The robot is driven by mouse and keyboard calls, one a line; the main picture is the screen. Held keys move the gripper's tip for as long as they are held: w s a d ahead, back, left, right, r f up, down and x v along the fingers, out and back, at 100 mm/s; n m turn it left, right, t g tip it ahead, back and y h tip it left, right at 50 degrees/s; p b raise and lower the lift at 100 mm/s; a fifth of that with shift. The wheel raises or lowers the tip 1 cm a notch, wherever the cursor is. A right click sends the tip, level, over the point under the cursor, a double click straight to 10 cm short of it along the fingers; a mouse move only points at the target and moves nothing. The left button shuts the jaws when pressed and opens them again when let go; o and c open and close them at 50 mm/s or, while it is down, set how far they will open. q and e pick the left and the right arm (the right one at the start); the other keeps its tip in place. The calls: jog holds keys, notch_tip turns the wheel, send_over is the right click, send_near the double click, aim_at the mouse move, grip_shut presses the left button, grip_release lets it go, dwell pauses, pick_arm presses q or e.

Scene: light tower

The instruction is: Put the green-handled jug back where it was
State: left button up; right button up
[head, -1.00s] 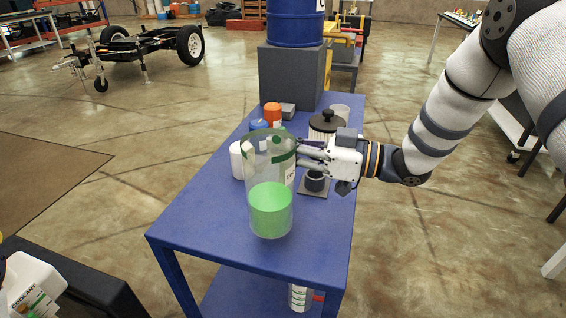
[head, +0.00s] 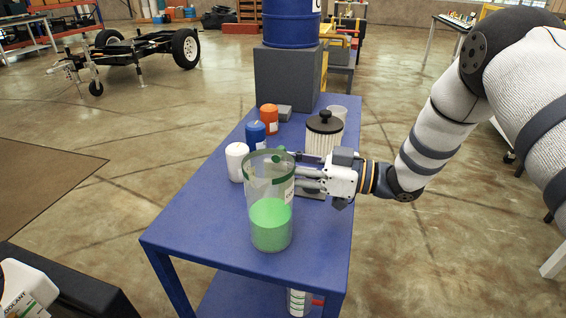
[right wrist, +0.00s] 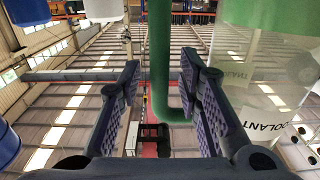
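The clear jug (head: 270,222) holds green liquid and has a green band at its rim. It appears to stand upright on the near part of the blue cart's top (head: 190,225). My right gripper (head: 296,172) is at the jug's right side. In the right wrist view, my right gripper (right wrist: 160,75) has its fingers spread on either side of the green handle (right wrist: 160,60), with gaps to both. The jug's wall with its coolant lettering (right wrist: 262,125) is to the right there. My left gripper is not in view.
A white canister (head: 237,163), a blue can (head: 256,136) and an orange can (head: 269,121) stand behind the jug. A black-lidded filter canister (head: 324,138) stands behind my right gripper. A grey block with a blue drum (head: 291,22) is at the back. The cart's front left is clear.

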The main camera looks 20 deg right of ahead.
jog(key=shift+d+r, duration=0.15)
jog(key=shift+r, duration=0.1)
jog(key=v, duration=1.1)
jog(key=shift+s+d, duration=0.25)
jog(key=shift+f, duration=0.1)
